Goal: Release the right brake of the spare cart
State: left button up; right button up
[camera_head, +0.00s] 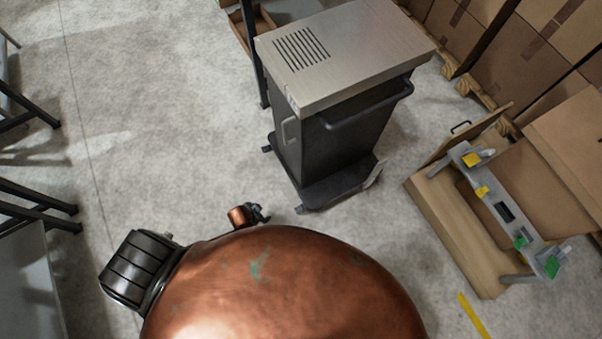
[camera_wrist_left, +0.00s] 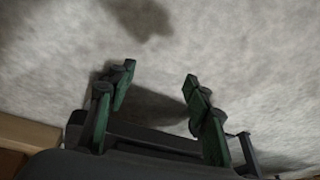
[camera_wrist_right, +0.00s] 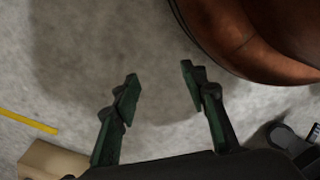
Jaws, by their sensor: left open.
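A dark grey cart (camera_head: 335,135) with a brushed metal top stands upright at the upper middle of the head view. It has a dark bar handle (camera_head: 370,108) on its right side and a low base plate with castors. A caster (camera_head: 300,209) shows at the near corner; a thin grey piece (camera_head: 376,174) stands up at the right corner. I cannot tell which part is the right brake. My right gripper (camera_wrist_right: 160,78) is open and empty over floor.
A wooden crate (camera_head: 450,240) with a grey panel (camera_head: 497,208) carrying yellow and green parts stands at right. Cardboard boxes (camera_head: 520,60) on pallets fill the upper right. Dark frames (camera_head: 30,200) stand at left. A yellow floor line (camera_head: 473,316) lies near the crate. Floor left of the cart is clear.

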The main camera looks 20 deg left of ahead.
pick_arm(q)
jog(key=w+d+f+m+h+b, duration=0.1)
jog(key=w+d+b, duration=0.3)
jog(key=w+d, duration=0.15)
jog(key=m+h+b, duration=0.1)
jog(key=m+b, duration=0.1)
jog(key=b, duration=0.4)
send_near(299, 210)
pick_arm(e)
jog(key=w+a+r, duration=0.1)
jog(key=w+r, duration=0.2)
jog(key=r, duration=1)
pick_arm(q)
jog(key=shift+g, duration=0.3)
jog(key=b+x, duration=0.4)
jog(key=x, duration=0.3)
jog(key=shift+w+a+f, duration=0.1)
jog(key=shift+w+f, duration=0.05)
jog(key=shift+w, duration=0.1)
jog(key=shift+w+f, duration=0.2)
jog(key=shift+f, duration=0.1)
pick_arm(e)
jog(key=w+a+f+t+y, duration=0.2)
jog(key=w+a+f+t, duration=0.1)
jog(key=w+a+f, duration=0.3)
jog(key=shift+w+f, duration=0.75)
jog(key=shift+w, duration=0.25)
pick_arm(q)
grip_shut()
